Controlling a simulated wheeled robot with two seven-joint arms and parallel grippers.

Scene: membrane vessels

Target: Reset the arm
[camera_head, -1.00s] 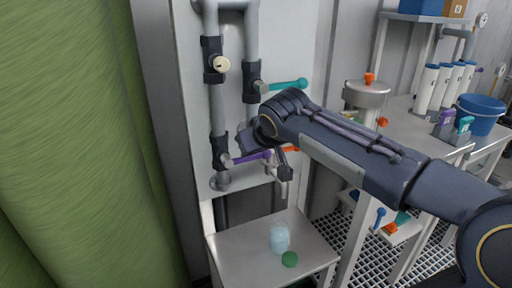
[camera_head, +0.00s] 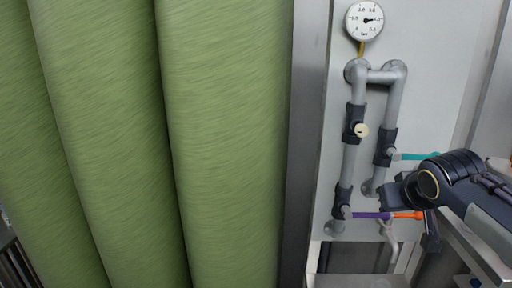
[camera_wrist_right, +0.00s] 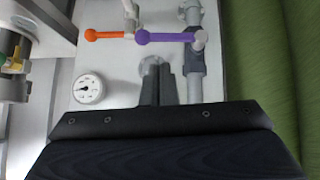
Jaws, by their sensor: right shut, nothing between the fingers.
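My right arm (camera_head: 475,195) comes in from the right edge in the head view, dark blue-grey, bent at the wrist in front of the lower right of the pipe panel (camera_head: 450,70). In the right wrist view my right gripper (camera_wrist_right: 158,75) is shut and empty, its dark fingers together in front of the panel. The purple handle (camera_head: 370,215) and orange handle (camera_head: 408,215) lie near the wrist in the head view. Whether the gripper touches the panel cannot be told. My left gripper is not in view.
A pressure gauge (camera_head: 364,20) tops grey pipes (camera_head: 398,100) with a cream knob (camera_head: 361,130) and a teal handle (camera_head: 415,156). A small table (camera_head: 360,281) stands below the panel. Large green cylinders (camera_head: 220,140) fill the left.

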